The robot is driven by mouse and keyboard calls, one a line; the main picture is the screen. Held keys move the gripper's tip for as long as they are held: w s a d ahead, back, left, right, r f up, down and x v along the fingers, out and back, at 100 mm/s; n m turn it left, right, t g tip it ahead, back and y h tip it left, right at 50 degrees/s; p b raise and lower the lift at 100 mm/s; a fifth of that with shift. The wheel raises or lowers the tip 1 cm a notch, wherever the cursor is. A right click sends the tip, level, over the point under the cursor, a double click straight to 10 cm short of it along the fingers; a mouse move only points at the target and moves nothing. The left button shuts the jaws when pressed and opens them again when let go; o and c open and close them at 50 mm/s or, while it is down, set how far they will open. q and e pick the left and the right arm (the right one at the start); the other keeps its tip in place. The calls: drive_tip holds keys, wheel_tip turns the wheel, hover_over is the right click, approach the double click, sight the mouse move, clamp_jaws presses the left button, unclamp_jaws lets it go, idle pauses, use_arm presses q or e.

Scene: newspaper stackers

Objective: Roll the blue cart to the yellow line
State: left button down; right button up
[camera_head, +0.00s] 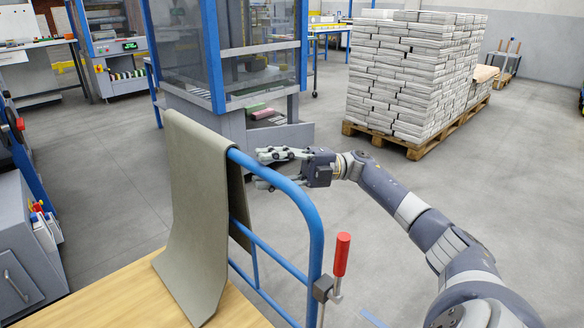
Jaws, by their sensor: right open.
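The blue cart shows as a blue tubular handle frame (315,225) above a light wooden deck (110,293) at the bottom left. A grey-green sheet (188,200) hangs over the handle's top bar and down onto the deck. My right gripper (263,168) is open, its fingers pointing left at the top bar beside the sheet. The bar partly covers the lower finger; I cannot tell whether they touch. My left gripper is not in view. No yellow line on the floor can be made out.
A red-handled clamp (341,255) sits at the handle's right upright. A blue-framed machine (235,75) stands close behind the cart. A pallet of stacked newspapers (410,75) stands behind right. A grey cabinet (25,240) is at the left. Open floor lies at the right.

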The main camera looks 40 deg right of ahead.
drive_tip(key=v, duration=0.9)
drive_tip(key=shift+d, duration=0.3)
drive_tip(key=shift+s+f, duration=0.1)
